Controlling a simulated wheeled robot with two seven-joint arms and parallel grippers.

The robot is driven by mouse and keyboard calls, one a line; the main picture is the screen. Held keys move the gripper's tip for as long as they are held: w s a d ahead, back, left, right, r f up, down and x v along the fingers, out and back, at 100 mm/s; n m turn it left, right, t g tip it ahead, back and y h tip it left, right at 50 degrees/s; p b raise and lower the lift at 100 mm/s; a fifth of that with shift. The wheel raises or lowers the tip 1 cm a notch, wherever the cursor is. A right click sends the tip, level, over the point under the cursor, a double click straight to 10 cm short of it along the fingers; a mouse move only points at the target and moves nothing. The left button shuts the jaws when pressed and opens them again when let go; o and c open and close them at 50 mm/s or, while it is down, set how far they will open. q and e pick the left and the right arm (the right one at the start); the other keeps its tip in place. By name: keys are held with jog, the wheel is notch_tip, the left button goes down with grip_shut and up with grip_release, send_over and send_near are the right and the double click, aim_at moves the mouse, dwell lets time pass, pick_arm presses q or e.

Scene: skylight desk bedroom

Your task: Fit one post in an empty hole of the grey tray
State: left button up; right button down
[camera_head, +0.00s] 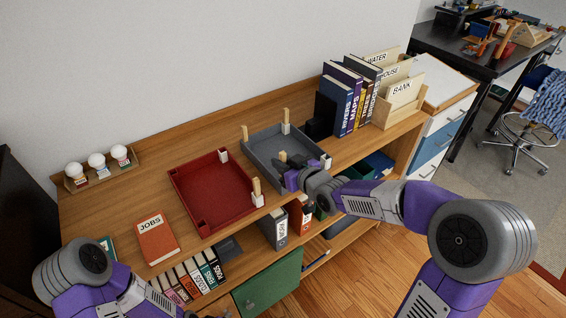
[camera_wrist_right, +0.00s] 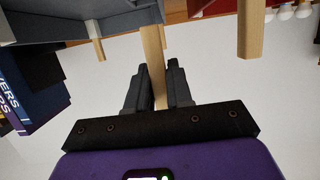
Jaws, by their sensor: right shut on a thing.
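The grey tray (camera_head: 262,150) stands on the shelf top, right of the red tray. Wooden posts stand upright at its back left corner (camera_head: 244,133) and back right corner (camera_head: 286,118). A white fitting (camera_head: 325,161) at its front right corner shows no post. My right gripper (camera_head: 288,166) is over the tray's front left part and hides that corner. In the right wrist view, the gripper (camera_wrist_right: 160,88) is shut on a wooden post (camera_wrist_right: 153,52). I cannot tell whether this post touches the tray. My left arm shows at lower left, but its gripper is out of view.
The red tray (camera_head: 185,196) has a post (camera_head: 257,188) at its front right corner. Upright books (camera_head: 345,98) and a wooden file box (camera_head: 401,104) stand to the right. The JOBS book (camera_head: 156,238) lies at left.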

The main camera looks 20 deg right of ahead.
jog(key=shift+f+b, duration=1.65)
jog(key=shift+f, duration=0.15)
jog(key=c, duration=0.9)
grip_release()
jog(key=shift+c, duration=0.2)
jog(key=p+v, duration=0.2)
jog(key=v, duration=0.5)
jog(key=shift+s, duration=0.25)
